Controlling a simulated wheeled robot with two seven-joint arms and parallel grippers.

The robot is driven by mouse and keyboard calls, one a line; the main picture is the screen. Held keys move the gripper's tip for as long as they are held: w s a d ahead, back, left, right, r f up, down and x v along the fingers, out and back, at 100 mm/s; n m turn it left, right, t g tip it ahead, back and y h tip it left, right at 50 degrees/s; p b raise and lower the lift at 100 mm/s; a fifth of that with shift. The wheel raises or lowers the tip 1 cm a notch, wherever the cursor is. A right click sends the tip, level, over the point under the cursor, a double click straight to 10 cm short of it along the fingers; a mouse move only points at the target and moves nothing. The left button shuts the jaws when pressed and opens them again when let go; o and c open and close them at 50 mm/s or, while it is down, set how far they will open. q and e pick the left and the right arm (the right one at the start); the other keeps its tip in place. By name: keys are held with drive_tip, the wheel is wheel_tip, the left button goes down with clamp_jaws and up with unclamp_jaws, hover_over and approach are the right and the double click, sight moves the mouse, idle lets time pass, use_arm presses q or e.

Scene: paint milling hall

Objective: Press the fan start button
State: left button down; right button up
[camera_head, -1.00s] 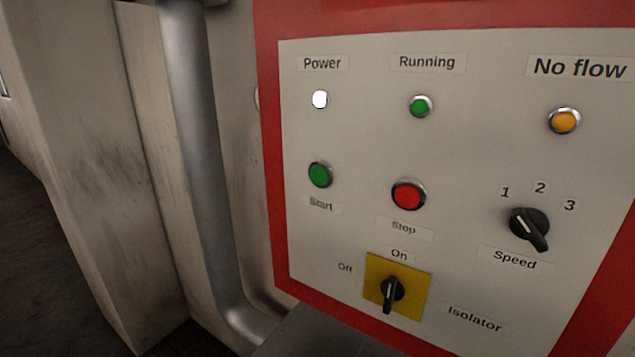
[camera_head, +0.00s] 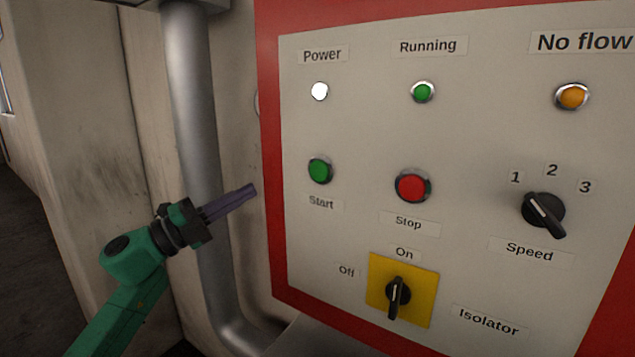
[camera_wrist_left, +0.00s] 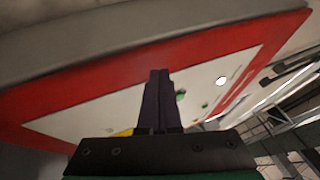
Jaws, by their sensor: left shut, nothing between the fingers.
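The green Start button (camera_head: 320,170) sits on the left of the white control panel (camera_head: 465,140), above its "Start" label. My left gripper (camera_head: 254,189) is in front of the pipe, left of the panel's red border in the head view. Its purple fingers are shut and empty, pointing right towards the Start button and apart from it in the picture. In the left wrist view the shut fingers (camera_wrist_left: 158,72) point at the panel face, with a green round part (camera_wrist_left: 181,97) just right of their tips; which one it is, I cannot tell. My right gripper does not show.
The panel also carries a red Stop button (camera_head: 412,186), a lit white Power lamp (camera_head: 319,91), a green Running lamp (camera_head: 423,92), an orange No flow lamp (camera_head: 572,96), a Speed knob (camera_head: 543,210) and an Isolator switch (camera_head: 398,292). A metal pipe (camera_head: 190,100) runs down the left.

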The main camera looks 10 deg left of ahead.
sight(319, 171)
use_arm(q)
drive_tip(key=s+d+r+m+g, duration=0.3)
drive_tip(key=s+d+m, duration=0.1)
drive_tip(key=s+m, duration=0.1)
drive_tip(key=s+d+r+m+g+h+b, duration=0.1)
drive_tip(key=s+d+r+m+g, duration=0.2)
drive_tip(key=s, duration=0.5)
drive_tip(key=d+m+g, duration=0.1)
drive_tip(key=d+m, duration=0.1)
drive_tip(key=m, duration=0.1)
drive_tip(key=w+d+p, duration=0.1)
drive_tip(key=w+p, duration=0.1)
drive_tip(key=w+d+p, duration=0.1)
drive_tip(key=w+p, duration=0.1)
drive_tip(key=w, duration=0.1)
drive_tip(key=w+d+p, duration=0.1)
drive_tip(key=w+p, duration=0.2)
drive_tip(key=shift+d, duration=0.1)
drive_tip(key=shift+w+r, duration=0.1)
drive_tip(key=shift+r, duration=0.05)
idle(0.8)
